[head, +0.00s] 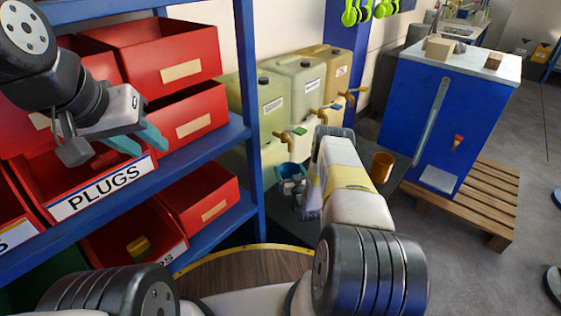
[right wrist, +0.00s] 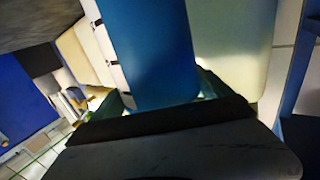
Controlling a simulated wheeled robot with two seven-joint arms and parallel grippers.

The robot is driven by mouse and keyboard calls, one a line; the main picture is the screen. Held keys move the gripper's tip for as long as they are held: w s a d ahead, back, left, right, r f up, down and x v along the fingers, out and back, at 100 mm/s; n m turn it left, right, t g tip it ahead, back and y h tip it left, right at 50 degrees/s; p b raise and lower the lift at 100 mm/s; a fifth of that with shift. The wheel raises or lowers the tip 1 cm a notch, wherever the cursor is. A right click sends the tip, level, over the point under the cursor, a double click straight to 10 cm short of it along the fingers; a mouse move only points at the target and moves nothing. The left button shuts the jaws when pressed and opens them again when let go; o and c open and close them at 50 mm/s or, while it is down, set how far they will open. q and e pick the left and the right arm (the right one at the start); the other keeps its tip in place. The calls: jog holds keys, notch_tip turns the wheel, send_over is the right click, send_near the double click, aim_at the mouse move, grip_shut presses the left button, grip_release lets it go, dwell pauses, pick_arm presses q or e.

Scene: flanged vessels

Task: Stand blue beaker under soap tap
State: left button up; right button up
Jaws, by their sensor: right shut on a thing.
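The blue beaker (head: 290,171) is held by my right gripper (head: 302,190), which is shut on it. In the right wrist view the beaker (right wrist: 150,50) is a large blue wall with white marks between the fingers. Two more taps (head: 320,110) (head: 350,93) are farther right. My left gripper (head: 138,141) is open and empty before the red bins.
Three canisters (head: 299,82) stand in a row behind the taps. An orange cup (head: 382,167) stands to the right of my right arm. A blue shelf (head: 200,160) with red bins fills the left. A blue cabinet (head: 440,120) stands on a pallet (head: 487,195) at right.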

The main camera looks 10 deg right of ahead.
jog(key=shift+w+f, duration=0.15)
jog(key=shift+f, duration=1.55)
jog(key=o, duration=1.8)
jog(key=shift+f, duration=0.15)
jog(key=shift+o, duration=0.2)
jog(key=s, duration=1.2)
jog(key=shift+d, duration=0.45)
